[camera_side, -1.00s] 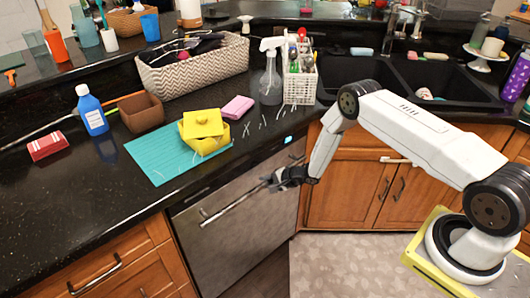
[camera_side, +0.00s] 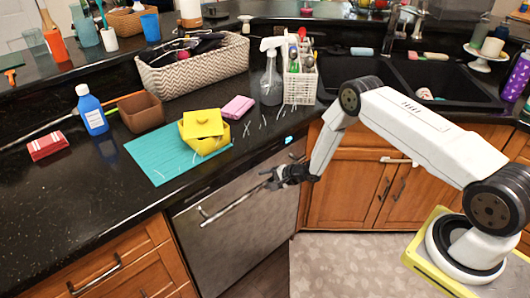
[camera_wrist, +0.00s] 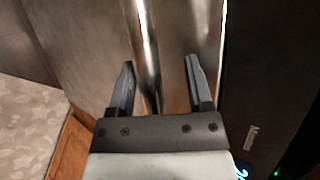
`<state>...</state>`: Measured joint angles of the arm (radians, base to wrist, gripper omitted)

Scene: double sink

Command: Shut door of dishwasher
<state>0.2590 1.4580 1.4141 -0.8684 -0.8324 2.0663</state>
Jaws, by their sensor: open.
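The dishwasher door (camera_side: 240,230) is a dark steel panel under the black counter, and it stands upright, about flush with the cabinets. Its bar handle (camera_side: 232,203) runs across the upper part of the door. My gripper (camera_side: 270,178) is at the right end of the handle. In the wrist view my gripper (camera_wrist: 158,80) is open, with the handle (camera_wrist: 148,45) between its two fingers, nearer the left one. The door's surface (camera_wrist: 85,40) fills much of that view. Whether a finger touches the handle or the door I cannot tell.
The black counter (camera_side: 60,190) overhangs the door. On it lie a teal mat (camera_side: 160,165) with a yellow container (camera_side: 205,140). Wooden cabinets (camera_side: 345,190) stand right of the door. A patterned mat (camera_side: 340,265) covers the floor in front.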

